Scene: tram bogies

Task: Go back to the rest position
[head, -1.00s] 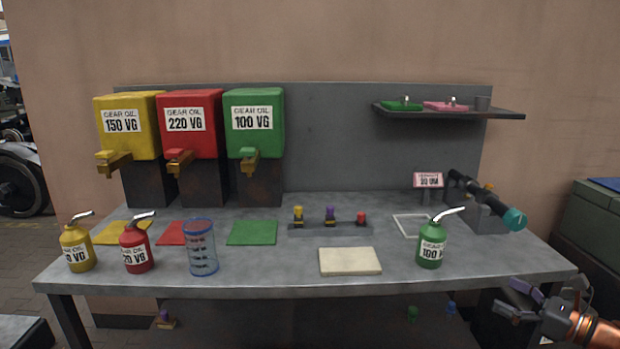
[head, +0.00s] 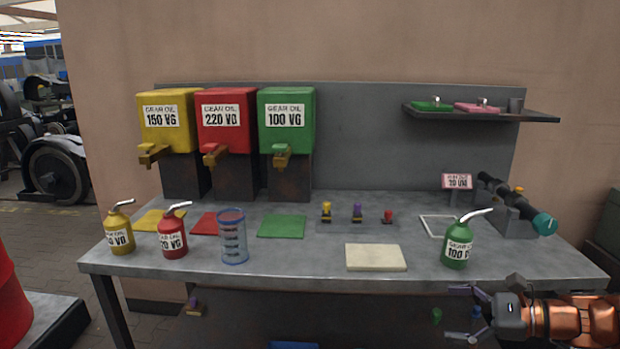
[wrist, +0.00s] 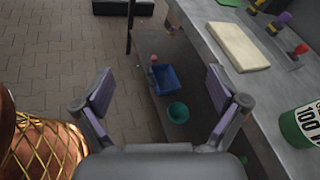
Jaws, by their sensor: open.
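My gripper (head: 468,314) is at the lower right of the head view, in front of the bench's front edge and below the level of its top. Its fingers are spread apart with nothing between them. In the wrist view my gripper (wrist: 158,92) also shows open, above the lower shelf and the paved floor. The nearest object on the bench is the green oil can (head: 457,246), upright near the front right edge. The green can also shows at the right of the wrist view (wrist: 301,127), apart from the fingers.
The grey workbench (head: 330,269) carries a cream pad (head: 376,257), a blue measuring cylinder (head: 232,238), a red can (head: 172,238) and a yellow can (head: 118,234). A blue bin (wrist: 165,79) and a teal cup (wrist: 178,112) are below the bench. Paved floor (wrist: 75,50) lies left of it.

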